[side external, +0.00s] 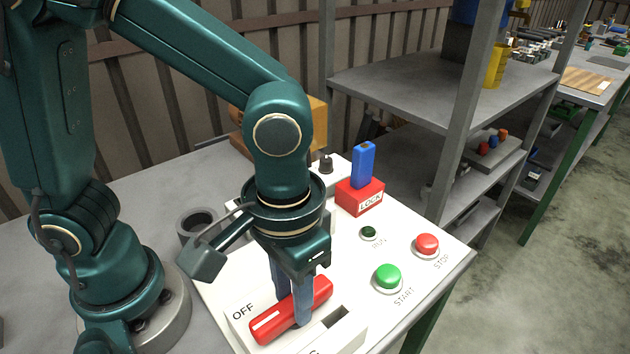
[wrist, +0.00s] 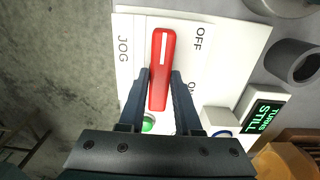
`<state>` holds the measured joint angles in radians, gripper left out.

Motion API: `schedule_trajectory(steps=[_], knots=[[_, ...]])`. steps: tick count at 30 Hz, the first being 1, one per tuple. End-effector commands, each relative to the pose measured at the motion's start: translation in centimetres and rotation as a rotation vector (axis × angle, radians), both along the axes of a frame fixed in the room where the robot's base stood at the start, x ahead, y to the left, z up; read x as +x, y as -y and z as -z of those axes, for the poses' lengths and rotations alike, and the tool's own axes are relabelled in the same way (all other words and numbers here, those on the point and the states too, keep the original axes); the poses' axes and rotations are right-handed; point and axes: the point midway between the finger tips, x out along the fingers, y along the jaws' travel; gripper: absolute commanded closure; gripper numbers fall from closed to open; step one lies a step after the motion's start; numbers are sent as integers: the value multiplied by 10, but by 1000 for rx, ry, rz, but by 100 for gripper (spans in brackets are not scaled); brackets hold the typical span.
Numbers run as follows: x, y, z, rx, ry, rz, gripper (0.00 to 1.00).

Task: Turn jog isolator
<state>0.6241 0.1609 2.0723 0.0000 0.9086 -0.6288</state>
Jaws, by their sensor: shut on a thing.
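The jog isolator's red bar handle (side external: 265,328) lies on a white plate at the front of the white panel. A white line marks one end, near the OFF label. In the wrist view the handle (wrist: 162,92) stands nearly upright in the picture, its marked end at the top between the JOG label (wrist: 124,48) and the OFF label (wrist: 200,39). An ON label lies lower right. My gripper (side external: 291,305) points down with a finger on each long side of the handle, shut on it. The wrist view also shows my gripper (wrist: 161,74) astride the handle's middle.
A green START button (side external: 387,277), red STOP button (side external: 427,244) and red LOCK block (side external: 360,196) with a blue upright piece stand on the panel. A grey hollow cylinder (wrist: 295,64) stands beside the panel. A display (wrist: 262,117) reads "TURNS STILL". Grey shelving (side external: 440,75) rises behind.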

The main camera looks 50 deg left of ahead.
Motion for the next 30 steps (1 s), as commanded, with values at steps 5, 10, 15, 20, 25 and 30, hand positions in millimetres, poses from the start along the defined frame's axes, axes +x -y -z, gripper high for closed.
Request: schedule_trajectory(steps=[5, 10, 15, 20, 25, 30], knots=[[0, 0, -1, -1, 0, -14, 100], [0, 0, -1, -1, 0, -14, 100], [0, 0, -1, -1, 0, -14, 45], [0, 0, 0, -1, 0, -12, 38], [0, 0, -1, -1, 1, -11, 38], [1, 1, -15, -4, 5, -11, 38]])
